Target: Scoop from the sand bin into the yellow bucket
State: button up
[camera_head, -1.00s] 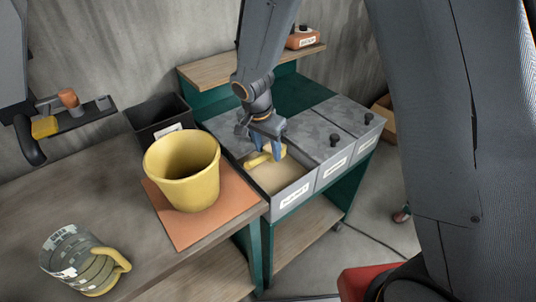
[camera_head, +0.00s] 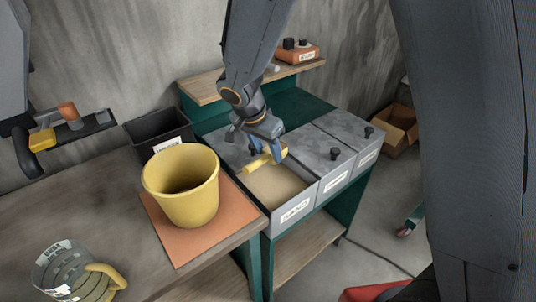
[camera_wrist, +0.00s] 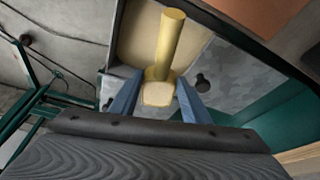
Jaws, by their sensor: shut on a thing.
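The yellow scoop (camera_head: 262,161) is in my gripper (camera_head: 267,150), whose blue fingers are shut on it. The scoop is over the open sand bin (camera_head: 294,212), near its back left side in the head view. Pale sand (camera_head: 276,185) shows inside the bin. In the wrist view the scoop (camera_wrist: 170,42) sits between the fingers (camera_wrist: 159,84), with sand (camera_wrist: 203,38) beyond it. Whether the scoop holds sand cannot be told. The yellow bucket (camera_head: 180,188) stands upright on an orange mat (camera_head: 205,228), left of the bin. Its floor is dark and hidden.
Closed grey bins with black knobs (camera_head: 335,154) adjoin the sand bin on the right. A black container (camera_head: 158,128) stands behind the bucket. A measuring jug (camera_head: 68,272) stands at the table's front left. A shelf (camera_head: 235,84) rises behind the bins.

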aim_at(183, 179)
jog(key=k, duration=1)
